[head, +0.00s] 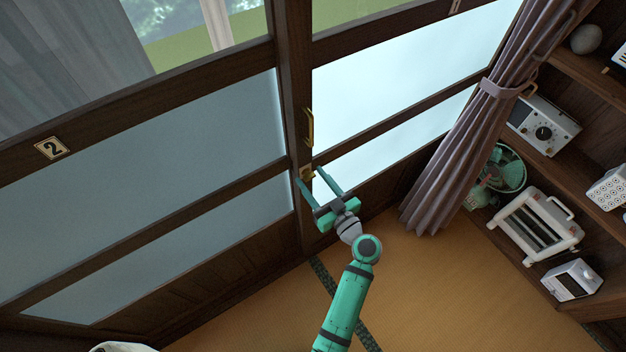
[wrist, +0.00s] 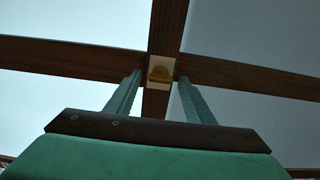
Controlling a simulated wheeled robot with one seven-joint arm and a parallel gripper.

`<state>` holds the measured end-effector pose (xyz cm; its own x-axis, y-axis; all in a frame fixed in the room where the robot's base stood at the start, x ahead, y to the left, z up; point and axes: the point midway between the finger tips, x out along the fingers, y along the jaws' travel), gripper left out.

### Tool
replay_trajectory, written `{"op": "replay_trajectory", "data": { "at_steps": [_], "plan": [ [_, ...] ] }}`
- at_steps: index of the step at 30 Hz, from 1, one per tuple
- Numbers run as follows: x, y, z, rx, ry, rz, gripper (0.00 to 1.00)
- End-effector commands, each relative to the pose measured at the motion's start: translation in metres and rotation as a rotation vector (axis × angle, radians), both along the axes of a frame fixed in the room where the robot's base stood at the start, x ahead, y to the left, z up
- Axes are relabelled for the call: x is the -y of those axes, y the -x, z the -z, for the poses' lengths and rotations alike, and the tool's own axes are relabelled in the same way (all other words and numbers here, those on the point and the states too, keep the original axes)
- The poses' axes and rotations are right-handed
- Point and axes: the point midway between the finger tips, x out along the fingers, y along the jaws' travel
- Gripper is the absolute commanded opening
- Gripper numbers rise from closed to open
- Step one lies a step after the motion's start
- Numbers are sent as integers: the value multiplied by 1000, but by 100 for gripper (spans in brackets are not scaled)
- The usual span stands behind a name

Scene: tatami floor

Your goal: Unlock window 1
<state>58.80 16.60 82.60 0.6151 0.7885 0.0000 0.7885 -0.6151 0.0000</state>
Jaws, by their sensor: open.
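The window with the right-hand panes (head: 390,85) stands beside the panel marked 2 (head: 52,148). A small brass lock (head: 306,172) sits on the dark upright between them, below a brass handle (head: 310,127). In the wrist view the lock (wrist: 160,72) is a rounded brass piece on a pale plate where the wooden bars cross. My gripper (head: 311,178) is open, its two teal fingers pointing at the lock. In the wrist view the fingers (wrist: 160,79) appear on either side of the lock, with nothing held. I cannot tell whether they touch it.
A gathered purple-grey curtain (head: 470,140) hangs to the right. Shelves there hold a white appliance (head: 542,125), a green fan (head: 503,168) and a white heater (head: 535,225). The tatami floor (head: 430,290) is clear right of my arm. A white object (head: 122,347) shows at the bottom left.

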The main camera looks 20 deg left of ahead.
Motion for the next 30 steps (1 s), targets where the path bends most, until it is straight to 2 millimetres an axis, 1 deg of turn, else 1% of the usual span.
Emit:
{"op": "replay_trajectory", "data": {
  "at_steps": [4, 5, 6, 8, 9, 10, 20, 26, 30],
  "plan": [
    [0, 0, 0, 0, 0, 0, 48],
    [0, 0, 0, 0, 0, 0, 46],
    [0, 0, 0, 0, 0, 0, 36],
    [0, 0, 0, 0, 0, 0, 22],
    [0, 0, 0, 0, 0, 0, 13],
    [0, 0, 0, 0, 0, 0, 7],
    [0, 0, 0, -25, -20, 0, 7],
    [1, 0, 0, -104, -81, 0, 7],
    [1, 0, 0, -192, -149, 0, 7]
  ]
}}
